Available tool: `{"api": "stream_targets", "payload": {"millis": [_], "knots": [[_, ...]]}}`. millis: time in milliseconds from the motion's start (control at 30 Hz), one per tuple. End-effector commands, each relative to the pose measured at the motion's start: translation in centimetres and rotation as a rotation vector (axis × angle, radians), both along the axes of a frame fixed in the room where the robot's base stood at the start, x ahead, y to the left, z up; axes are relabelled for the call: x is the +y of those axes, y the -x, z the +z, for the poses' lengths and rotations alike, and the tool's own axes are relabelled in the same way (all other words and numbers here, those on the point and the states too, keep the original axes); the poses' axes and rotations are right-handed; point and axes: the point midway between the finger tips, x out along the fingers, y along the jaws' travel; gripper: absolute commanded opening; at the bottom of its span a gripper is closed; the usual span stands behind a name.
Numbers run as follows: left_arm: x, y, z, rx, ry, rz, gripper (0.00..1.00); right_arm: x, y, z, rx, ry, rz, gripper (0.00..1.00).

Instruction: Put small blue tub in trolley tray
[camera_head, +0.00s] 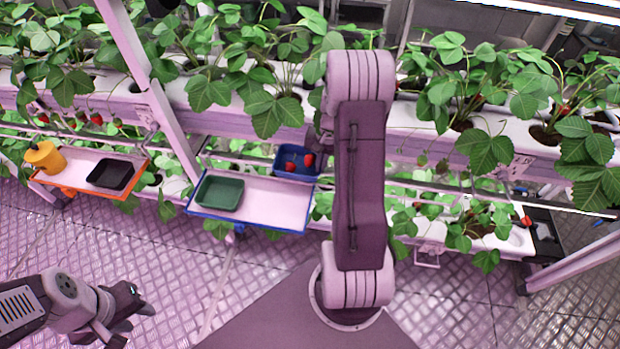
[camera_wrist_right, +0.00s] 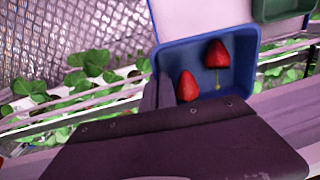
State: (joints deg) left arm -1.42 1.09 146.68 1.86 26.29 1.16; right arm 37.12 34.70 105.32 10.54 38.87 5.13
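The small blue tub (camera_head: 283,168) holds two red strawberries. In the head view it is at the far right corner of the blue-edged trolley tray (camera_head: 262,209), overlapping it in the picture; I cannot tell if it rests there or is held above. In the right wrist view the blue tub (camera_wrist_right: 243,42) lies just beyond my dark gripper body, beside the pale tray surface (camera_wrist_right: 190,18).
A green tub (camera_head: 220,193) stands in the left part of the blue-edged tray. A slanted post (camera_head: 172,127) and strawberry racks stand behind. The metal floor in front is clear.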

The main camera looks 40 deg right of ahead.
Motion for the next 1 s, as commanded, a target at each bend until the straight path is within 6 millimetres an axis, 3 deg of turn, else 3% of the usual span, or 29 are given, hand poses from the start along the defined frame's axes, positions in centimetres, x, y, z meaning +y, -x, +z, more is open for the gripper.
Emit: {"api": "stream_targets", "payload": {"millis": [267, 467, 767, 1000], "knots": [[0.0, 0.0, 0.0, 0.0, 0.0, 0.0, 0.36, -0.7, -0.1, 0.5, 0.0, 0.0, 0.006, 0.0], [0.0, 0.0, 0.0, 0.0, 0.0, 0.0, 0.36, 1.9, -0.8, 1.2, -0.001, 0.001, 0.102, 0.0], [0.0, 0.0, 0.0, 0.0, 0.0, 0.0, 0.36, 10.3, -1.2, 3.1, 0.0, 0.002, 0.42, 0.0], [0.0, 0.0, 0.0, 0.0, 0.0, 0.0, 0.36, 17.7, 0.4, 4.7, -0.001, 0.001, 0.728, 0.0]]}}
